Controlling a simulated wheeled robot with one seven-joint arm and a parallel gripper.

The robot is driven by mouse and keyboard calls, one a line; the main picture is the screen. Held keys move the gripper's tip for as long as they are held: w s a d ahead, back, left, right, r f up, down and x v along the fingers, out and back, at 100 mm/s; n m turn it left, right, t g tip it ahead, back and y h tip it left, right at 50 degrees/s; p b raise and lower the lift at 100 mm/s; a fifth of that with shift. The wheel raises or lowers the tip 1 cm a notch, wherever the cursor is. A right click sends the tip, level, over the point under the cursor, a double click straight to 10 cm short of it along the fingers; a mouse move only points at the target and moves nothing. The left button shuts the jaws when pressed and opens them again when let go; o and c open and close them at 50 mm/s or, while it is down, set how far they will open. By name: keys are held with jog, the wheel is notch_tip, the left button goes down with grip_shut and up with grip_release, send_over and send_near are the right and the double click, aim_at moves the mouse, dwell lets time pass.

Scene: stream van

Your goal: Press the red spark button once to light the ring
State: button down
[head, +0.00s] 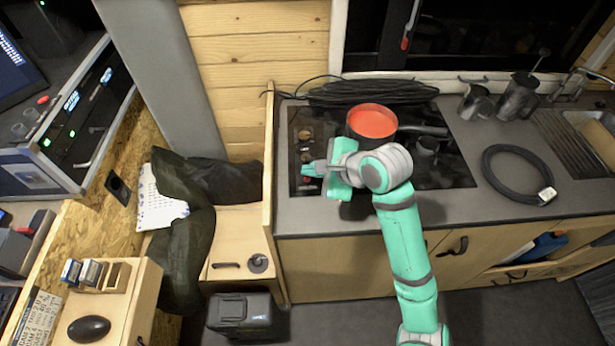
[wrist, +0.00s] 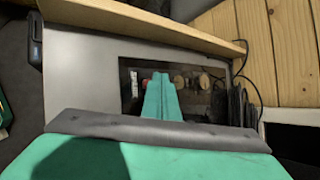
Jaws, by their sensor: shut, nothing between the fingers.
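The black hob (head: 455,176) is set in the grey counter, with a control strip at its left end. In the wrist view the strip (wrist: 126,95) carries two brownish round knobs (wrist: 179,82) and a small pale part near its left end. A small red spot (wrist: 141,78), likely the red button, shows just left of my fingers and is partly hidden by them. My gripper (head: 307,170) is shut and empty over the strip; its fingers (wrist: 161,78) point at it. I cannot tell whether the tips touch the button. No flame is visible.
A pan with red contents (head: 372,122) stands on the hob right behind my wrist. A coiled black cable (head: 375,92) lies behind, a black hose (head: 515,172) to the right. A wooden panel edge (head: 269,160) rises just left of the strip.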

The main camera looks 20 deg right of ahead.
jog(key=shift+f, duration=0.2)
jog(key=shift+f, duration=0.25)
jog(key=shift+f, duration=0.4)
dwell(0.8)
jog(key=shift+r, duration=0.85)
jog(key=shift+r, duration=0.1)
jog(key=shift+r, duration=2.4)
